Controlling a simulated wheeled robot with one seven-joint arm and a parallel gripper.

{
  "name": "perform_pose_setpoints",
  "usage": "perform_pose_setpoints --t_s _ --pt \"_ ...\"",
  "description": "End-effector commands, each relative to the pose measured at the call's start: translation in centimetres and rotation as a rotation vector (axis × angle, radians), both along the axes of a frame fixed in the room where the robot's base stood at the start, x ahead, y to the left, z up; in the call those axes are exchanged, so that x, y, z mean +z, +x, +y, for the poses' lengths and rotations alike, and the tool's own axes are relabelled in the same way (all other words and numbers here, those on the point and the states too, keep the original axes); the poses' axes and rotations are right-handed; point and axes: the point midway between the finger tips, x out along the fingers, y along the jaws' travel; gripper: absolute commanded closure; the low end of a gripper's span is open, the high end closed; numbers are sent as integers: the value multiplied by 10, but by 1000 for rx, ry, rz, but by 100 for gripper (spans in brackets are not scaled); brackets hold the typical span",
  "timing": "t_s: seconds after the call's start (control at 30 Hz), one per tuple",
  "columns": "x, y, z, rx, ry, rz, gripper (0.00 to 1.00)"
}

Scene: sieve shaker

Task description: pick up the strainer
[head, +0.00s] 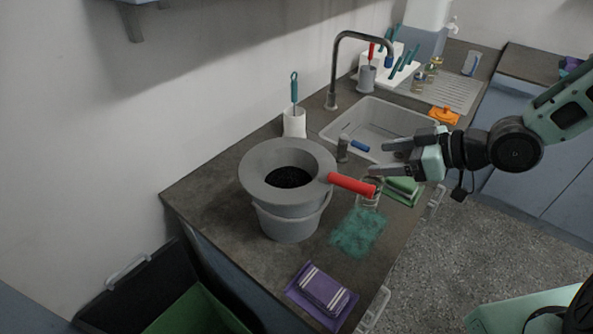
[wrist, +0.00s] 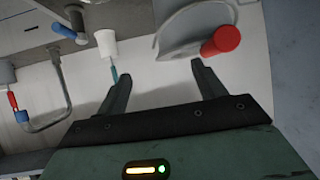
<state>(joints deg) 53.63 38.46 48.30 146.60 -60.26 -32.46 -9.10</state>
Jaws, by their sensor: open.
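The strainer (head: 260,163) is a wide grey ring with dark material in its middle and a red handle (head: 352,185) pointing right. It sits on top of a grey bucket (head: 288,222) on the counter. My gripper (head: 372,159) is open and empty, above and just right of the handle's end, fingers pointing left. In the wrist view the red handle (wrist: 222,41) shows end-on, beyond the fingers (wrist: 160,88) and to the right of the gap between them. The grey rim (wrist: 172,32) is partly cut off there.
A sink (head: 375,125) with a tall faucet lies behind. A white holder with a teal brush (head: 294,122) stands behind the strainer. A teal cloth (head: 358,232), purple cloths (head: 322,292) and a green sponge (head: 403,190) lie on the counter (head: 215,190). A glass stands under the handle.

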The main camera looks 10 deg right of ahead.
Motion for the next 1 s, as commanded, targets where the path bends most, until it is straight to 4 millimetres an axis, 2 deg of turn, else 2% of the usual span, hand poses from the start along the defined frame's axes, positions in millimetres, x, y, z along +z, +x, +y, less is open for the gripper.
perform_pose_setpoints --t_s 0.1,0.23,0.8,1.0 --pt "15 2 2 18 70 -65 31" --pt "20 5 7 30 101 -96 31" --pt "-17 57 84 33 101 -95 31" --pt "-23 66 96 31 99 -96 31"
